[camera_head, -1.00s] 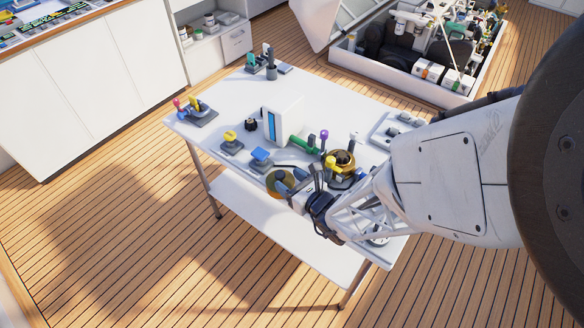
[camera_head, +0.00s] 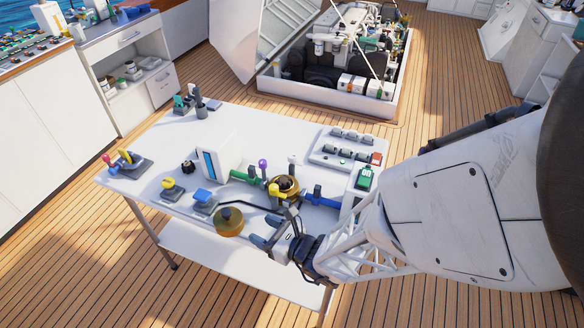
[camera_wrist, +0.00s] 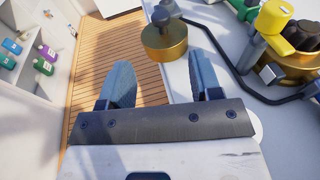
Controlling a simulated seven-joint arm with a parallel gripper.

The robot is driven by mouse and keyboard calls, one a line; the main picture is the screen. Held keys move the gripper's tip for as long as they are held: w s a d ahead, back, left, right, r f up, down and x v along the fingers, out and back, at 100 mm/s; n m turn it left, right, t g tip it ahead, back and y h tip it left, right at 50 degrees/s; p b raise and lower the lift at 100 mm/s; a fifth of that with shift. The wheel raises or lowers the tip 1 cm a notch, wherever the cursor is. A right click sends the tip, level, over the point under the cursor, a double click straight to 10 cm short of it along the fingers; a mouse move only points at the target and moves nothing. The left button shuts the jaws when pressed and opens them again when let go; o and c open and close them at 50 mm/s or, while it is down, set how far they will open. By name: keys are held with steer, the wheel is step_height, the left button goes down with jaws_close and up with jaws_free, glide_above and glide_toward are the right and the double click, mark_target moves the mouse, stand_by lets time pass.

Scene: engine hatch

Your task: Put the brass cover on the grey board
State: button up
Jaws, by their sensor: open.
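The brass cover (camera_head: 230,228) is a round brass disc with a dark grey knob on top. It sits flat near the front edge of the white table (camera_head: 185,228). It also shows at the top of the wrist view (camera_wrist: 165,44), beyond my fingertips. My gripper (camera_head: 267,231) is open and empty, just right of the cover in the head view and apart from it. Its two blue-grey fingers show in the wrist view (camera_wrist: 161,82). A light grey board with several switches (camera_head: 345,148) lies at the table's back right; I cannot tell whether it is the grey board named.
A brass-bodied pump with a yellow part (camera_head: 285,187) stands behind my gripper, with green and blue pipes beside it. A dark bent rod (camera_wrist: 245,85) runs near my right finger. A white box (camera_head: 220,158) and small lever blocks stand farther left.

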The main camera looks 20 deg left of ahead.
stand_by(0.8)
steer(key=d+r+n+g+h, duration=0.2)
steer(key=d+r+n+g, duration=0.1)
steer(key=d+r+n, duration=0.3)
steer(key=d+r+n+g+h, duration=0.1)
steer(key=d+r+n+g, duration=0.1)
steer(key=d+r+n, duration=0.45)
steer(key=s+d+r+n+t+h, duration=0.1)
steer(key=d+r+h, duration=0.3)
steer(key=d, duration=0.6)
steer(key=s+d+r+n+t+h, duration=0.1)
steer(key=d+r+n+h, duration=0.3)
steer(key=d, duration=0.5)
steer(key=s+d+r+n+t+h, duration=0.1)
steer(key=d+r+h, duration=0.4)
steer(key=d, duration=0.5)
step_height(320, 180, up, 2)
steer(key=shift+s+d+r+n+t, duration=0.2)
steer(key=shift+d+n+t, duration=0.1)
steer(key=shift+n+t, duration=0.5)
